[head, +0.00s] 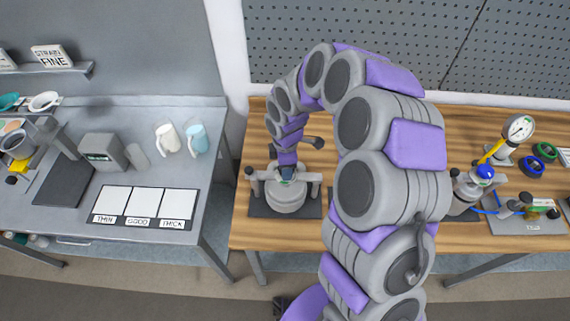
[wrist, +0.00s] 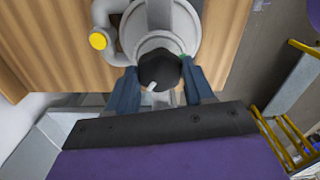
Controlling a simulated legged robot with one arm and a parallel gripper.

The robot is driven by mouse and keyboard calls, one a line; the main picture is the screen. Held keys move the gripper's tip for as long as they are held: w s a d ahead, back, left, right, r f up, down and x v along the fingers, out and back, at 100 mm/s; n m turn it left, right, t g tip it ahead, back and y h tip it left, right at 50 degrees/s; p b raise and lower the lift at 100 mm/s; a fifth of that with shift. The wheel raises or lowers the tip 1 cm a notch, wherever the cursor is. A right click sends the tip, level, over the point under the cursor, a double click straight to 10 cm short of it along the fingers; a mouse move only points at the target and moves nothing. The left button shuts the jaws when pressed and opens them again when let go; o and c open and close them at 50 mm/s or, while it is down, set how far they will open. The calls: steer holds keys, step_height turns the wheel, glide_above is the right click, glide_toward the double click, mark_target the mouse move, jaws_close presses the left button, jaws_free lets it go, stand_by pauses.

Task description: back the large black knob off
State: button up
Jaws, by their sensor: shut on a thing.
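The large black knob (wrist: 160,72) shows in the wrist view, with a small white mark near its lower edge. It sits at the near end of a grey cylindrical body (wrist: 133,45). My gripper (wrist: 160,88) has its two blue fingers on either side of the knob and is shut on it. In the head view my gripper (head: 287,172) reaches down onto the top of a grey drum unit (head: 287,197) on a dark base plate. The knob itself is hidden there by my gripper and arm.
The unit stands on a wooden bench (head: 290,237). A pipe with a yellow cap (wrist: 98,40) is beside the knob. To the right are a blue-capped vessel (head: 486,171) and a pressure gauge (head: 518,128). A grey table (head: 205,215) with cups stands left.

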steer(key=o, duration=1)
steer(key=shift+f, duration=0.1)
steer(key=shift+o, duration=0.2)
step_height(320, 180, up, 17)
steer(key=shift+r, duration=0.2)
steer(key=s+d+f+m+b, duration=0.2)
steer(key=s+m, duration=0.4)
steer(key=s, duration=0.4)
steer(key=s+d+f+m+g+b, duration=0.1)
steer(key=s+d+f+m+b, duration=0.2)
steer(key=s, duration=0.8)
steer(key=s+d+f+m+b, duration=0.3)
steer(key=s+d+m+b, duration=0.2)
steer(key=s+d+m, duration=0.4)
steer(key=shift+s+m+g, duration=0.4)
steer(key=shift+s+m, duration=0.4)
steer(key=shift+s, duration=0.15)
